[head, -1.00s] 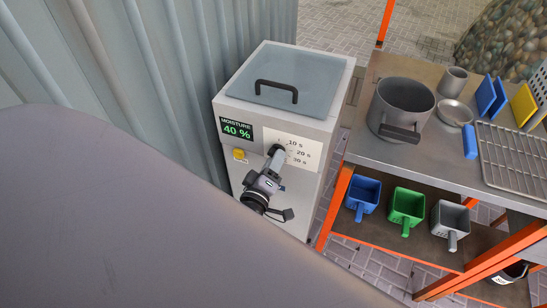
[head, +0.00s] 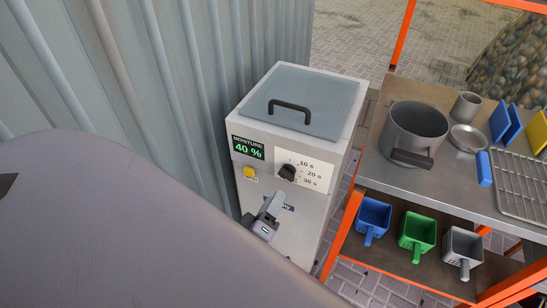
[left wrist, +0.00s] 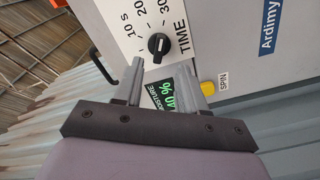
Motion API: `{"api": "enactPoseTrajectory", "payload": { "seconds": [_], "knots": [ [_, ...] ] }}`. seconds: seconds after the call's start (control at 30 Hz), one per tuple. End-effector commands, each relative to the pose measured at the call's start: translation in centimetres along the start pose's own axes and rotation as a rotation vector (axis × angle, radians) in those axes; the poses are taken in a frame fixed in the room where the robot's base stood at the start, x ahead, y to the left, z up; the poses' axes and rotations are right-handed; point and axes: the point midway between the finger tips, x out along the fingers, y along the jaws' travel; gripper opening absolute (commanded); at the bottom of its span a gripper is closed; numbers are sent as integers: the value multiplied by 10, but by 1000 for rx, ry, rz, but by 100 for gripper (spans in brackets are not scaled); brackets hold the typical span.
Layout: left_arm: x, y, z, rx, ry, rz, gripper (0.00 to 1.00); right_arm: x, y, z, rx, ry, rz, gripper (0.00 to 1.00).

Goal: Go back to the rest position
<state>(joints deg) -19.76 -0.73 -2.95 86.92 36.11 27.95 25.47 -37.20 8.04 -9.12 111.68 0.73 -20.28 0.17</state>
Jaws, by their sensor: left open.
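My left gripper (head: 272,205) is open and empty in front of the grey machine (head: 312,225), just below and left of its black time knob (head: 287,172). In the left wrist view, the two fingers of my left gripper (left wrist: 163,86) stand apart, and the black knob (left wrist: 159,45) is beyond them, clear of both. Part of the moisture display, reading 40 %, shows between the fingers. My own arm hides the lower left of the head view. My right gripper is not in view.
The machine has a handled lid (head: 305,98) and a yellow spin button (head: 250,172). A corrugated wall (head: 200,60) runs along the left. At right, a metal table (head: 445,185) holds a pot (head: 413,130), and its lower shelf holds blue, green and grey scoops.

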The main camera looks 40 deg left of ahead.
Motion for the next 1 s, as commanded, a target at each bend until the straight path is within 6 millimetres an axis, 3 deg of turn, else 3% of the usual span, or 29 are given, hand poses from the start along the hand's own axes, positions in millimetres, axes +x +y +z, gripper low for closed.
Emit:
{"api": "enactPoseTrajectory", "payload": {
  "seconds": [0.33,0.47,0.7,0.9,1.0],
  "knots": [
    [-1,0,1,14,-12,1,40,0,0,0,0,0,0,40],
    [-10,5,14,134,-116,12,40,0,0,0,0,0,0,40],
    [-64,5,54,640,-494,50,40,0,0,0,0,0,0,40],
    [-107,-8,63,999,-719,63,40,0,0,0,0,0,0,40],
    [-118,-12,61,1095,-776,62,40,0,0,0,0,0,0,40]
  ]
}}
